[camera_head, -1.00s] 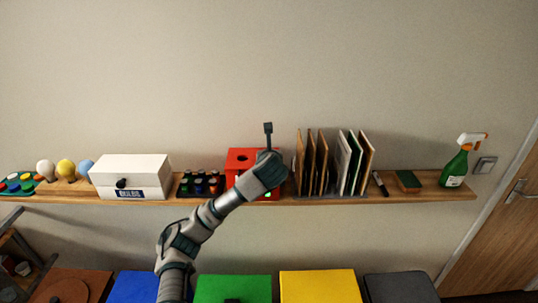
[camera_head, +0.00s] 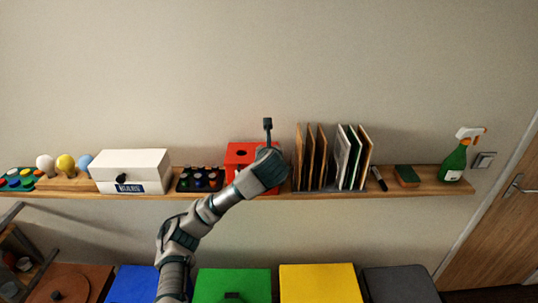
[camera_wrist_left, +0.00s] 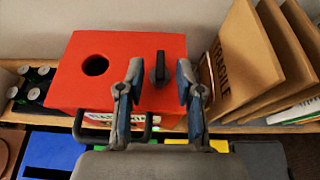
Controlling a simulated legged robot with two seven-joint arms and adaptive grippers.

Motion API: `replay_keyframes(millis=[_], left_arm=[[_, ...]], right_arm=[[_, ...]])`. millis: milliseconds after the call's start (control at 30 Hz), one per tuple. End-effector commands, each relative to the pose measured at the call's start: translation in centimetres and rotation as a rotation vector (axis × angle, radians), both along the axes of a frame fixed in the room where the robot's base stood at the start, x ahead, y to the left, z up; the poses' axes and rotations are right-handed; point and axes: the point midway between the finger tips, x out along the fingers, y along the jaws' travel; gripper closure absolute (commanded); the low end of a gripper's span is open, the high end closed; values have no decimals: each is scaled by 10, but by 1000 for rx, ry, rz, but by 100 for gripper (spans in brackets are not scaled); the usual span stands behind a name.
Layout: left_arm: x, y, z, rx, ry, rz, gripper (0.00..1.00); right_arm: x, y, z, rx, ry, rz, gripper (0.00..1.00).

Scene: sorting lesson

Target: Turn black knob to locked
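The black knob (camera_wrist_left: 160,67) is a narrow upright handle on top of the red box (camera_wrist_left: 85,60), right of the box's round dark hole. My left gripper (camera_wrist_left: 158,78) is open, with one finger on each side of the knob in the left wrist view. Gaps show between the knob and both fingertips. In the head view the red box (camera_head: 237,152) stands on the shelf, partly covered by my left wrist, which hides the knob and fingers there. No locked mark can be made out. My right gripper is not in view.
Upright brown folders (camera_wrist_left: 243,60) stand close right of the red box. A tray of small dark bottles (camera_head: 200,179) and a white box with its own black knob (camera_head: 121,179) stand left on the wooden shelf (camera_head: 430,187). Coloured bins, including a yellow one (camera_head: 318,283), sit below.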

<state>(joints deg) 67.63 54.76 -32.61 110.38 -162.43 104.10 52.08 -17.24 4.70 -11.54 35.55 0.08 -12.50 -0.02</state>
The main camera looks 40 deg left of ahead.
Motion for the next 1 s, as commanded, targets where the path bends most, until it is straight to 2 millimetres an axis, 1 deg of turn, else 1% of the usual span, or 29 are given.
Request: replay_keyframes(millis=[33, 200, 233, 300, 400, 600, 1000], left_arm=[[-8, -8, 6, 1, -5, -3, 65], [-41, -37, 24, 2, -6, -4, 65], [-44, -40, 28, 6, -8, -4, 65], [-47, -45, 33, 11, -12, -7, 65], [-52, -50, 35, 11, -12, -9, 65], [-59, -52, 34, 4, -3, -1, 65], [-61, -53, 33, -1, -1, 0, 65]], right_arm=[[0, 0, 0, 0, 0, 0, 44], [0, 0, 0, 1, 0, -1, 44], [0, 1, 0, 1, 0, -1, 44], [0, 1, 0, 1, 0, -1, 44], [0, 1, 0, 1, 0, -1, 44], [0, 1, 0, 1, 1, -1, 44], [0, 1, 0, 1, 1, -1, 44]])
